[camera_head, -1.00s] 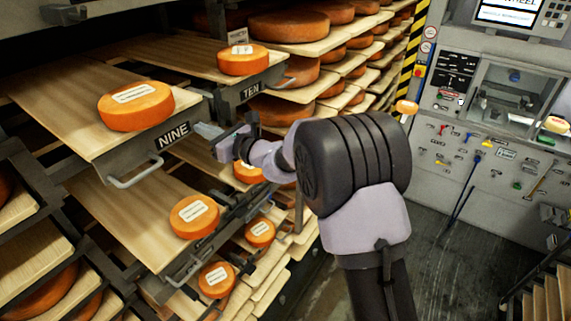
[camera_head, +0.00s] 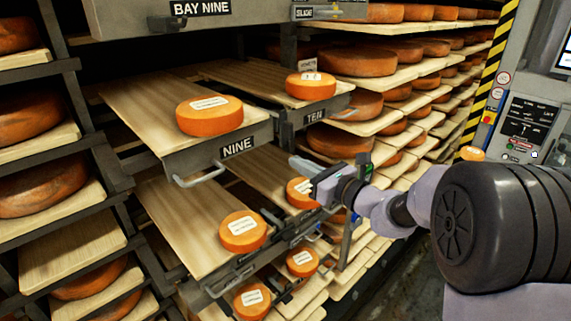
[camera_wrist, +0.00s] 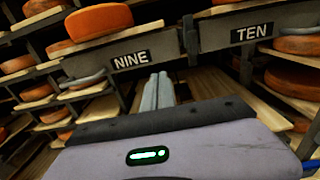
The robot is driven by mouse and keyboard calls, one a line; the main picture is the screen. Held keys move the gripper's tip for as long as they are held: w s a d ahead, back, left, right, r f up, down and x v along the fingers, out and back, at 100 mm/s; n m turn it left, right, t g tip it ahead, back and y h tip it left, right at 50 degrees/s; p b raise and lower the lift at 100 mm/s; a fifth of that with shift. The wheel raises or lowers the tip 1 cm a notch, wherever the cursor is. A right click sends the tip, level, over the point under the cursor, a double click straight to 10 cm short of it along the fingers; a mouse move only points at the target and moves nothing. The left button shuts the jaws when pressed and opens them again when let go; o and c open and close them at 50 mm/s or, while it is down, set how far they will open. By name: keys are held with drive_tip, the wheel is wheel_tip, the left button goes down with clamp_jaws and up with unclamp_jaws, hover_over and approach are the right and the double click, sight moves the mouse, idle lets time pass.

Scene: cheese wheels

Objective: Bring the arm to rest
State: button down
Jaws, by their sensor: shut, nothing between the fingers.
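My gripper (camera_head: 303,166) is in front of the rack, just right of the drawer front labelled NINE and below the one labelled TEN. In the wrist view its two fingers (camera_wrist: 157,92) lie together, with nothing between them. My arm reaches in from the right side of the head view. A small orange cheese wheel (camera_head: 209,115) with a white label sits on the pulled-out NINE shelf (camera_head: 140,100). Another labelled wheel (camera_head: 310,85) sits on the TEN shelf (camera_head: 245,75). A wheel (camera_head: 300,193) behind my gripper is partly hidden by it.
More labelled wheels (camera_head: 243,231) sit on lower pulled-out shelves. The NINE drawer has a metal handle (camera_head: 200,177) sticking out. Large cheese wheels fill racks at left (camera_head: 28,115) and back right (camera_head: 360,58). A control panel (camera_head: 528,128) stands at far right. Floor shows at lower right.

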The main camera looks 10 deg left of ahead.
drive_tip(key=s+d+f+n+g+h+b, duration=0.3)
drive_tip(key=s+f+n+g+h+b, duration=0.3)
drive_tip(key=s+f+n+b, duration=1.3)
drive_tip(key=s+d+f+n+h+b, duration=0.1)
drive_tip(key=s+d+f+h+b, duration=0.2)
drive_tip(key=s+d+f+b, duration=0.3)
drive_tip(key=s+d+f+n+h+b, duration=0.1)
drive_tip(key=s+d+f+h+b, duration=0.2)
drive_tip(key=s+d+f+b, duration=0.4)
drive_tip(key=s+f+b, duration=0.2)
drive_tip(key=s+f, duration=0.2)
drive_tip(key=f, duration=0.3)
drive_tip(key=shift+d+t, duration=0.2)
drive_tip(key=shift+t, duration=0.2)
drive_tip(key=shift+s, duration=0.1)
